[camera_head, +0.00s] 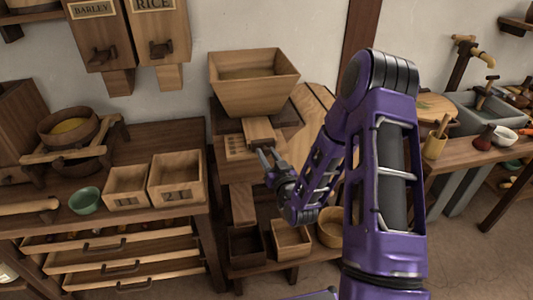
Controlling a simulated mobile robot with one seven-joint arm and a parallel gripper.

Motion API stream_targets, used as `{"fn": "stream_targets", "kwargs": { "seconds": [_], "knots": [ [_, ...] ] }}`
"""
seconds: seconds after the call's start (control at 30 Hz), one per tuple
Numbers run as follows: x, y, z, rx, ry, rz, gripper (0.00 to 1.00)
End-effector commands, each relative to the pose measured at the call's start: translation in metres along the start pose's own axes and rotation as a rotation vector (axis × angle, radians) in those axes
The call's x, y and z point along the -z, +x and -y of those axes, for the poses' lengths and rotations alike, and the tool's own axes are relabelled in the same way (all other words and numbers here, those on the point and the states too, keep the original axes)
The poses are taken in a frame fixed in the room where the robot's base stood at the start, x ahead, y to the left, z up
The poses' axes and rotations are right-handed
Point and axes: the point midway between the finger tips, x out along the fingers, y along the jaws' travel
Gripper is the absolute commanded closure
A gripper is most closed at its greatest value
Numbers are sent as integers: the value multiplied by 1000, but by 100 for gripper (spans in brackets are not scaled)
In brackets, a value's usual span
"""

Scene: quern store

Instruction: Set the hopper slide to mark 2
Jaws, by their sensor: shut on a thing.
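The wooden hopper (255,97) is a flared, open-topped box on a wooden stand at the centre. The pale hopper slide (258,130) sticks out from under it toward the front. A plate with dark marks (235,148) lies left of the slide; the marks are too small to read, so I cannot tell which one the slide stands at. My gripper (264,155) is at the slide's front end and shut on it. The fingertips are small, and the exact grip is partly hidden.
BARLEY and RICE bins (156,30) hang above. A wooden bin (292,240) sits below my gripper. A sink (486,112) is at right.

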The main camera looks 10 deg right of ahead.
Motion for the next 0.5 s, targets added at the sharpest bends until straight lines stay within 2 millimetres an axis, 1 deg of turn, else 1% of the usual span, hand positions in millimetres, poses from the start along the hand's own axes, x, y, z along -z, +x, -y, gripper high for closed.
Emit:
{"fn": "stream_targets", "kwargs": {
  "seconds": [0.03,0.3,0.33,0.47,0.5],
  "knots": [
    [0,-1,3,7,2,0,100],
    [1,-1,4,7,2,-1,100],
    [1,-1,4,7,2,-1,58],
    [1,-1,3,6,2,-1,34],
    [1,-1,3,5,1,-1,33]
  ]
}}
